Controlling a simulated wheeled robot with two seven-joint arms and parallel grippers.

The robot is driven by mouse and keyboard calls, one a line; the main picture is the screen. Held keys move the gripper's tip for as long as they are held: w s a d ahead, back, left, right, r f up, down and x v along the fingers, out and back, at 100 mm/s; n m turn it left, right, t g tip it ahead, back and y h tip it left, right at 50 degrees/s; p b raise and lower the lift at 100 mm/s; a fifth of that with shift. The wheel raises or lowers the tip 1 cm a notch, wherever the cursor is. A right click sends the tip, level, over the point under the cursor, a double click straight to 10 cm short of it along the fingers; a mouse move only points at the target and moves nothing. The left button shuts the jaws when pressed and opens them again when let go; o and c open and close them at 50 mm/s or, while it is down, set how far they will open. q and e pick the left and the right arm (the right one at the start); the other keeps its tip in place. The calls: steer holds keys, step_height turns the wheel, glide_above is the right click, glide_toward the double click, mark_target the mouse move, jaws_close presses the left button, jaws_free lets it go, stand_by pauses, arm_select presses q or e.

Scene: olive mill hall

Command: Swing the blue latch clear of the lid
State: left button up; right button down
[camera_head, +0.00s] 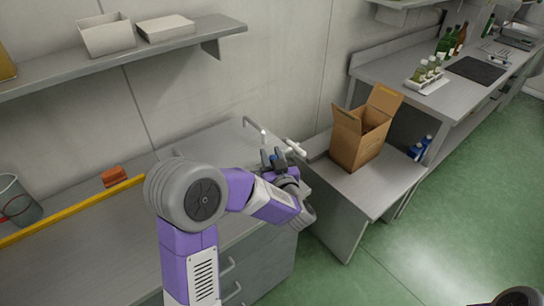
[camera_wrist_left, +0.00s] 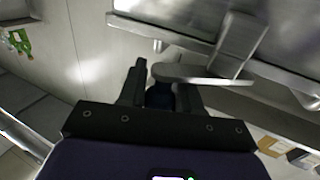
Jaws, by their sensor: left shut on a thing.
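My left gripper (camera_head: 273,157) is at the right end of the steel counter, below the wall. A small piece of blue, which looks like the blue latch (camera_head: 271,156), shows between its fingers. In the left wrist view the gripper (camera_wrist_left: 161,88) is shut on a dark blue piece (camera_wrist_left: 160,98), mostly hidden between the fingers. A grey lever-like bar (camera_wrist_left: 205,74) passes just beyond the fingertips. A pale handle (camera_head: 296,148) sticks out right of the gripper in the head view. I cannot clearly make out the lid. My right gripper is not in view.
An open cardboard box (camera_head: 359,142) stands on a lower bench right of the gripper. A thin bent pipe (camera_head: 254,125) rises behind the gripper. A wall shelf (camera_head: 120,55) hangs at upper left. An orange-brown block (camera_head: 114,177) lies on the counter left of my arm.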

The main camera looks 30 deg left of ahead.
arm_select(q)
steer(key=n+g+y, duration=0.1)
steer(key=n+g+y+p, duration=0.1)
steer(key=g, duration=0.1)
steer(key=a+n+g+y, duration=0.1)
steer(key=shift+w+a+n+g, duration=0.1)
steer(key=shift+w+n+g, duration=0.2)
steer(key=shift+g, duration=0.1)
steer(key=shift+a+n+g+y+p, duration=0.35)
steer(key=shift+n+g+p, duration=0.3)
steer(key=shift+g, duration=0.35)
steer(key=shift+a+n+g+y+p, duration=0.25)
steer(key=shift+n+g+y+p, duration=0.25)
steer(key=shift+n+g, duration=0.4)
steer(key=shift+a+g, duration=0.1)
steer(key=shift+g, duration=0.3)
steer(key=o, duration=0.9)
steer(key=shift+o, duration=0.2)
steer(key=s+d, duration=0.1)
steer(key=d, duration=0.6)
steer(key=shift+s+d+p, duration=0.2)
steer(key=shift+d+p, duration=0.05)
steer(key=shift+p, duration=0.15)
